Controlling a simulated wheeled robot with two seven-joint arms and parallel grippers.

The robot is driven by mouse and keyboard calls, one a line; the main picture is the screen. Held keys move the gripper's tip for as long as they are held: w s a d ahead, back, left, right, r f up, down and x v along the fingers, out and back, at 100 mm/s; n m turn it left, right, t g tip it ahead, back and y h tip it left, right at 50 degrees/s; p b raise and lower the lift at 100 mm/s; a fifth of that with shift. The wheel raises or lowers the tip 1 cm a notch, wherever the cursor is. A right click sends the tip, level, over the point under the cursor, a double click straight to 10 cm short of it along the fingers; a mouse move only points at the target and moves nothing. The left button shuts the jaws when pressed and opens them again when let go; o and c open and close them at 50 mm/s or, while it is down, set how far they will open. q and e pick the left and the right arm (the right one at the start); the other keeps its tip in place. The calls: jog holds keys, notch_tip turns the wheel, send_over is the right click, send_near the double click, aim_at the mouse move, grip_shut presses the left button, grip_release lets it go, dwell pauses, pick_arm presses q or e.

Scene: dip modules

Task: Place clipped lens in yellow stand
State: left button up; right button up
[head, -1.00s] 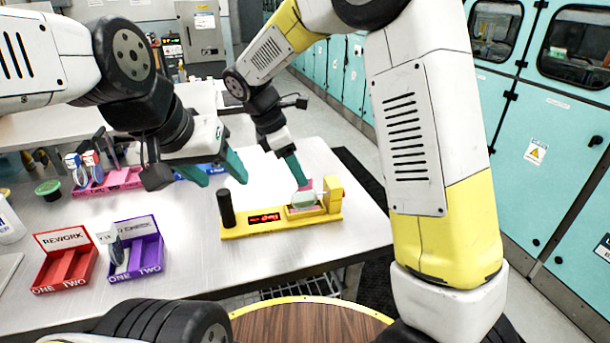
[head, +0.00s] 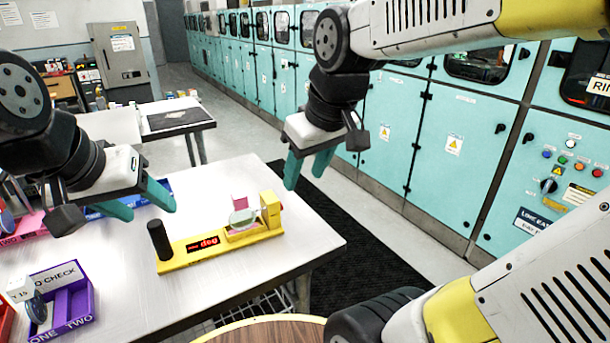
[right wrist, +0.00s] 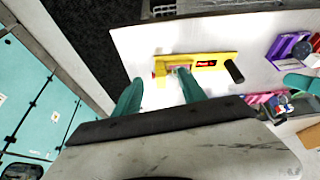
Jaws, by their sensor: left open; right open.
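The yellow stand (head: 200,258) lies on the table with a black post at its left end, a red display and a raised yellow block at its right end. A round, pale green lens (head: 243,217) with a pink clip (head: 239,201) sits at the stand's right part, beside the block. Its exact seating is too small to tell. My right gripper (head: 307,170) is open and empty, above and to the right of the stand. In the right wrist view the stand (right wrist: 206,60) is beyond its fingers. My left gripper (head: 142,203) is open and empty, left of the stand.
A purple tray (head: 86,299) at the lower left holds a clipped item (head: 34,300). A blue tray (head: 97,212) and a pink tray (head: 30,227) are partly hidden behind my left arm. The table (head: 290,235) is clear right of the stand.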

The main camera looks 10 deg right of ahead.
jog(key=s+m, duration=0.1)
jog(key=s+d+m+t, duration=0.1)
jog(key=s+m+t, duration=0.1)
jog(key=s+m, duration=0.1)
jog(key=shift+d+f+y, duration=0.15)
jog(key=shift+d+y, duration=0.1)
jog(key=shift+y, duration=0.05)
